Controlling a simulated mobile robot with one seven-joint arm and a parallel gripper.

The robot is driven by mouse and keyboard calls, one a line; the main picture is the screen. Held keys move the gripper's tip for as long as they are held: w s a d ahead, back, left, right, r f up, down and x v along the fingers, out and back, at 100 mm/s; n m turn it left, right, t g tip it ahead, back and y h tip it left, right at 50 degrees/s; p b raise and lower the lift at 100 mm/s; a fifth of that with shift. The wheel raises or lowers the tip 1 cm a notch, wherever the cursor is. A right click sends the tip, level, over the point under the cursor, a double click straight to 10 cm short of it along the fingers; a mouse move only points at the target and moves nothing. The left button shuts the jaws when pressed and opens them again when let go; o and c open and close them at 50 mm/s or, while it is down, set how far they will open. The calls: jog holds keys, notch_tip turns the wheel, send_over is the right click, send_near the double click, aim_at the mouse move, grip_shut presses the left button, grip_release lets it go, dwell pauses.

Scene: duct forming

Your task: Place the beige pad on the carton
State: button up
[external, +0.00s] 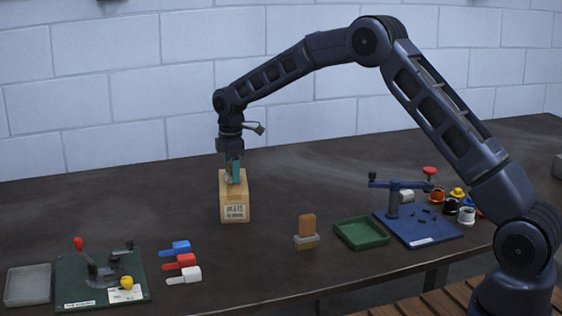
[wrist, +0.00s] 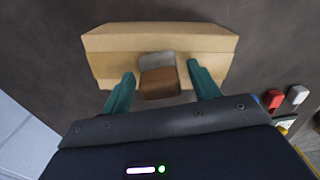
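The carton (external: 235,208) is a light cardboard box with a printed label, standing on the dark table; its top fills the upper middle of the wrist view (wrist: 205,42). A small block with a brown part and a grey part, seemingly the beige pad (wrist: 160,82), lies on the carton between my fingers. My gripper (external: 233,178) is low over the carton's top, pointing down. In the wrist view, its teal fingers (wrist: 161,78) stand apart on either side of the block, with a narrow gap at each side. In the external view, the fingers mostly hide the block.
An orange-brown block on a grey and beige base (external: 306,230) stands right of the carton. A green tray (external: 362,233) and a blue fixture (external: 420,228) are further right. Blue, red and white pieces (external: 182,261) and a green fixture board (external: 103,280) are front left.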

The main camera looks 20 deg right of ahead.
notch_tip(320, 180, up, 12)
jog(key=s+d+r+m+t, duration=0.1)
jog(key=s+d+r+m, duration=0.3)
jog(key=s+d+r, duration=0.8)
jog(key=s+d+r+m+t, duration=0.1)
jog(key=s+d+r+m, duration=0.3)
jog(key=s+d+r, duration=0.8)
jog(key=s+d+f+m+t, duration=0.1)
jog(key=s+d+f+m, duration=0.15)
jog(key=s+d, duration=0.4)
jog(key=s+d+f+m, duration=0.1)
jog(key=s+d+m, duration=0.2)
jog(key=s+d, duration=0.3)
jog(key=s+d+f+m, duration=0.2)
jog(key=s+d+f, duration=0.1)
jog(key=s, duration=0.4)
jog(key=s+d+f+m+t, duration=0.1)
jog(key=s+d+f+m, duration=0.1)
jog(key=s, duration=0.6)
notch_tip(320, 180, down, 2)
jog(key=shift+d+f+t, duration=0.15)
jog(key=shift+d+t, duration=0.15)
jog(key=shift+d, duration=0.5)
